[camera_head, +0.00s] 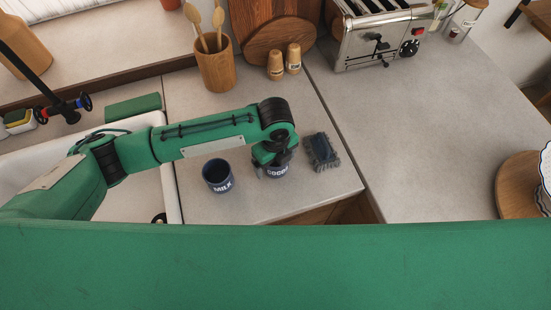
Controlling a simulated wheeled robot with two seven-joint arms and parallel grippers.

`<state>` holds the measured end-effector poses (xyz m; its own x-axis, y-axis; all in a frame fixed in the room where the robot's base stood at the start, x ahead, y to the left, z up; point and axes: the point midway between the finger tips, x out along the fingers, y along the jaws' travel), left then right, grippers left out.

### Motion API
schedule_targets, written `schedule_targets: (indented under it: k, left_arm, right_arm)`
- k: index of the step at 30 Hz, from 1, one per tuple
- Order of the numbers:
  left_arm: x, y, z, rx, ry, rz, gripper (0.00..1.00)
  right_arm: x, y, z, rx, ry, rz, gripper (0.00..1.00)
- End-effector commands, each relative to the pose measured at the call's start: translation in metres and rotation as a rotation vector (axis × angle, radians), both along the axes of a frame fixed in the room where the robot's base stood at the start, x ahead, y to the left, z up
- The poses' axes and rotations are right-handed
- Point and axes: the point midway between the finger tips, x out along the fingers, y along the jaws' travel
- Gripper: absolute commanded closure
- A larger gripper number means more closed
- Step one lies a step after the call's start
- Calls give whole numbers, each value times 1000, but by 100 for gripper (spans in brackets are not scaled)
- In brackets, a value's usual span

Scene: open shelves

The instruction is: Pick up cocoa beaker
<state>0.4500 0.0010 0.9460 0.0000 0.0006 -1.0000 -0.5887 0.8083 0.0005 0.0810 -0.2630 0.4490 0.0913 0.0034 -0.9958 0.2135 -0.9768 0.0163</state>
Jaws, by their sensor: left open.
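The cocoa beaker (277,173) is a dark blue cup with white lettering, standing on the grey counter. Its rim and upper part are mostly hidden by my left gripper. My left gripper (267,162) comes down from above at the beaker's top, with its dark fingers open. I cannot tell whether the fingers touch the beaker or straddle its wall. A similar dark blue beaker marked MILK (218,176) stands upright just to the left, apart from the gripper. My right gripper is out of the picture.
A dark ridged object (321,152) lies close to the right of the cocoa beaker. Behind stand salt and pepper shakers (275,66), a wooden utensil pot (215,65) and a toaster (380,35). The white sink (165,190) is left. The right counter is largely clear.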

Motion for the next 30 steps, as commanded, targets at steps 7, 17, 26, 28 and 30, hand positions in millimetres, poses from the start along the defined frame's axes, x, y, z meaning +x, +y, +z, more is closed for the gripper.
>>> schedule_targets:
  k: [7, 17, 26, 28, 30]
  left_arm:
    - [0, 0, -1, -1, -1, 0, 20]
    - [0, 0, 0, -1, -1, 0, 63]
    - [1, -1, 9, -3, -2, -1, 63]
    - [1, -1, 16, -3, -2, -1, 63]
    - [1, -1, 28, -4, -5, -2, 63]
  right_arm:
    - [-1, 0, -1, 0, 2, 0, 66]
    - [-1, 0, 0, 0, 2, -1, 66]
    - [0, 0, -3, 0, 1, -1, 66]
    - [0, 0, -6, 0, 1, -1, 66]
    - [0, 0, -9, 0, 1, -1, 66]
